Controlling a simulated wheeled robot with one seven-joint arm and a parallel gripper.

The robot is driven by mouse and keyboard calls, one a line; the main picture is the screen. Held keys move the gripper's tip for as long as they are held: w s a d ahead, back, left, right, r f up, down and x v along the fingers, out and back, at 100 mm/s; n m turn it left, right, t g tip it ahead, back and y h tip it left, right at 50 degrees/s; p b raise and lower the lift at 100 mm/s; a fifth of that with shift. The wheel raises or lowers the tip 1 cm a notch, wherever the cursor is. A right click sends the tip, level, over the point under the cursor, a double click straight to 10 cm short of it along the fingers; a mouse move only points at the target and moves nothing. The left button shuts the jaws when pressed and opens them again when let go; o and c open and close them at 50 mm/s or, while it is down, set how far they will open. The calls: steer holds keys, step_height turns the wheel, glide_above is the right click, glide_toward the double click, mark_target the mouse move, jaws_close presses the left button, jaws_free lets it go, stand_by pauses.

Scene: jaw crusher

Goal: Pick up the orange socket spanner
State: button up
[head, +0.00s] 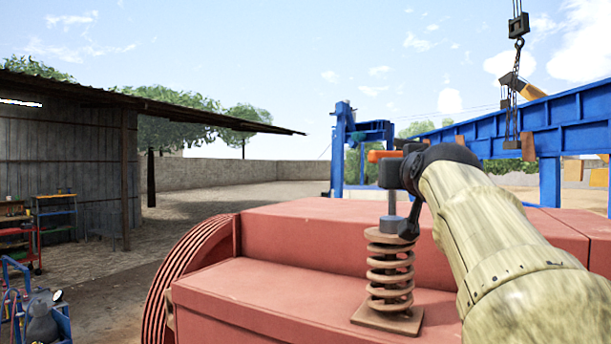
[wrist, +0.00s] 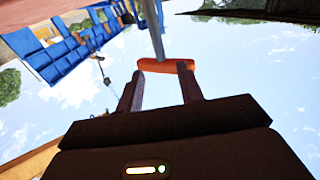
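The orange socket spanner has an orange crossbar handle (head: 381,156) and a grey shaft. In the head view it stands upright over the rust-brown spring (head: 390,270), with its lower end at the grey piece on top. My gripper (wrist: 161,78) has its two dark fingers spread apart. In the wrist view the orange handle (wrist: 165,66) lies across the fingertips, with its shaft running upward in the picture. I cannot tell whether the fingers touch it. In the head view my arm reaches in from the right, and dark gripper parts hide some of the handle and shaft.
The spring stands on a flat plate on the red machine housing (head: 270,295). A ribbed red wheel (head: 190,262) is at its left. Blue steel beams (head: 545,125) and a hanging crane hook (head: 518,30) are behind at right. A shed (head: 65,165) stands far left.

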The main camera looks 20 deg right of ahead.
mark_target(393, 191)
steer(key=p+x, duration=0.1)
steer(key=x, duration=0.3)
steer(key=shift+w+d, duration=0.1)
steer(key=shift+w, duration=0.15)
steer(key=shift+p, duration=0.3)
steer(key=p+x, duration=0.2)
steer(key=x, duration=0.4)
steer(key=shift+s+p, duration=0.1)
steer(key=shift+p, duration=0.3)
steer(key=shift+s, duration=0.1)
steer(key=shift+s, duration=0.1)
